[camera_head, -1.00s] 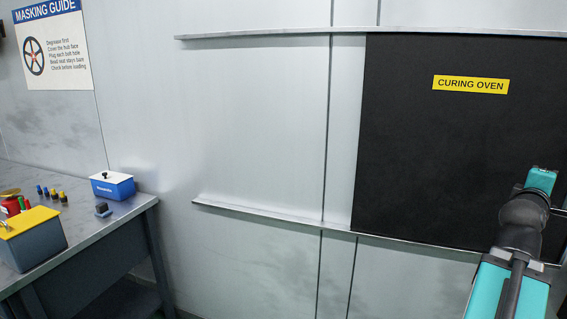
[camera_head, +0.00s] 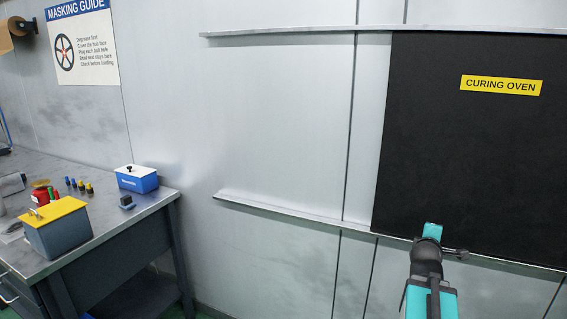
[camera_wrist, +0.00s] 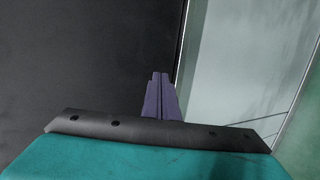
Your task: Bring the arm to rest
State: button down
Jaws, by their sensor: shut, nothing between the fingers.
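My arm shows in the head view as teal and black links at the lower right, in front of the lower edge of the black curing oven door (camera_head: 470,150). My gripper is hidden from the head view, or too small there to make out. In the wrist view my gripper (camera_wrist: 160,75) shows as two purple-grey fingers side by side, shut with nothing between them. Behind the fingers are the dark door surface (camera_wrist: 80,60) and, to the right, a pale wall panel (camera_wrist: 245,60). The fingers appear clear of both.
A grey workbench (camera_head: 110,245) stands at the left with a yellow-lidded box (camera_head: 60,235), a blue box (camera_head: 137,179), a red pot (camera_head: 40,196) and several small coloured plugs (camera_head: 78,186). Rails (camera_head: 290,212) run along the wall. The space between bench and arm looks free.

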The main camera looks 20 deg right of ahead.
jog(key=w+a+f+n+g+y, duration=0.1)
jog(key=w+a+f+y, duration=0.15)
jog(key=a+f, duration=1.1)
jog(key=w+a+f+n+g+y, duration=0.15)
jog(key=a+f+y, duration=0.25)
jog(key=a+f, duration=1)
jog(key=s+a+f+m+g+y, duration=0.1)
jog(key=s+a+f+g, duration=0.1)
jog(key=s+a+f, duration=0.5)
jog(key=s+a+f+m+g+y, duration=0.15)
jog(key=s+a+f, duration=0.25)
jog(key=f, duration=0.5)
jog(key=s+a+f+g, duration=0.2)
jog(key=s+a+f, duration=0.35)
jog(key=f, duration=0.25)
jog(key=s+a+f+m+g, duration=0.1)
jog(key=s+m+g, duration=0.1)
jog(key=s, duration=0.4)
jog(key=s+a+f+m+g+y, duration=0.1)
jog(key=s+a+m+g, duration=0.1)
jog(key=s, duration=0.4)
jog(key=s+a+f+m+g, duration=0.2)
jog(key=s+m, duration=0.2)
jog(key=s, duration=0.2)
jog(key=shift+s+a+m+y, duration=0.15)
jog(key=shift+a+m+y, duration=0.05)
jog(key=shift+m+y, duration=0.1)
